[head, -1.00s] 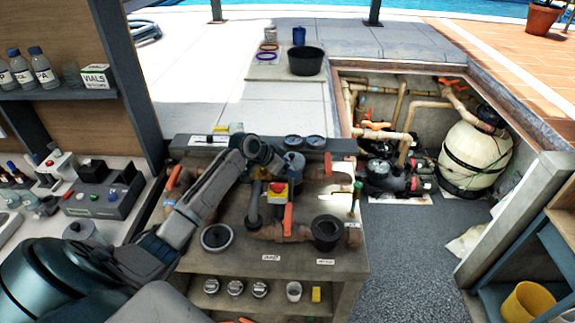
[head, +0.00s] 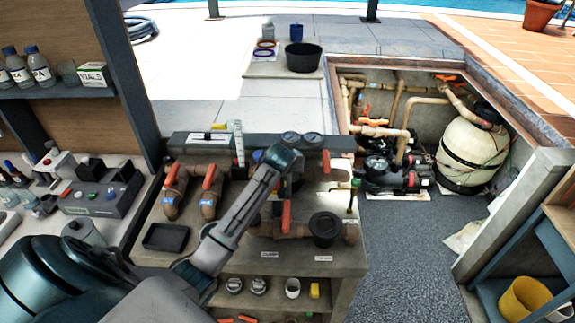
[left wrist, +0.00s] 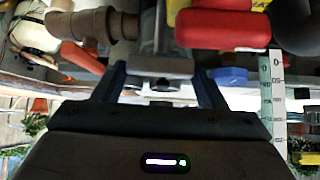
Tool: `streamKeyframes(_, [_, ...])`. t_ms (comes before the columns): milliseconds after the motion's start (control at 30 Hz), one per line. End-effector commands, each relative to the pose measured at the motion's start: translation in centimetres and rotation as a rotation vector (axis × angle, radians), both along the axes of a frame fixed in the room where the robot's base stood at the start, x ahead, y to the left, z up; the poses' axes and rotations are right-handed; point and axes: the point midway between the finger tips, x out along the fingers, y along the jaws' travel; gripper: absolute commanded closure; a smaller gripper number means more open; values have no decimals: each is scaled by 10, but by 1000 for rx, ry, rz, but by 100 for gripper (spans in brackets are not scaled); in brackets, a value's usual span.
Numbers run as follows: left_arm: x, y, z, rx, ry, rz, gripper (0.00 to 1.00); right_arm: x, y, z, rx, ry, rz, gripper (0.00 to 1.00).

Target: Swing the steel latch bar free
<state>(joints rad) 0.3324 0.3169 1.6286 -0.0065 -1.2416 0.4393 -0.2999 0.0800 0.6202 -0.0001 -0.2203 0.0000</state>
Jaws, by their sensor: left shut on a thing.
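In the left wrist view, a grey metal piece (left wrist: 160,42), which looks like the steel latch bar, runs down between the two fingers of my left gripper (left wrist: 160,88). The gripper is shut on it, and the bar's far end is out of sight. A red block (left wrist: 222,28) is just to the right of the bar in that view. In the head view my left arm reaches over the pipe bench, and its wrist hides the fingers and the bar. My right gripper is in neither view.
A dark round fitting (head: 325,229) stands right of my arm. The pit floor (head: 400,260) to the right is clear.

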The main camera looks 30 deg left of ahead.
Motion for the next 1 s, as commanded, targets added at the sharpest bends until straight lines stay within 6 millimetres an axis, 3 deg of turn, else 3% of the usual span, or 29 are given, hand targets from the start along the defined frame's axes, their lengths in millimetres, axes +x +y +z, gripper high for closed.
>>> streamKeyframes(333, [2, -1, 2, 1, -3, 120, 57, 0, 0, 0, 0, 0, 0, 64])
streamKeyframes(833, [2, -1, 2, 1, -3, 136, 57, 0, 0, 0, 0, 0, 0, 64])
streamKeyframes(867, [2, -1, 2, 1, -3, 136, 31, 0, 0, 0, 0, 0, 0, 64])
streamKeyframes(900, [2, -1, 1, 1, -3, 136, 25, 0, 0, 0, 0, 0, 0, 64])
streamKeyframes(1000, [1, -1, 1, 1, -2, 136, 25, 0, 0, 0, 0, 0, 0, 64])
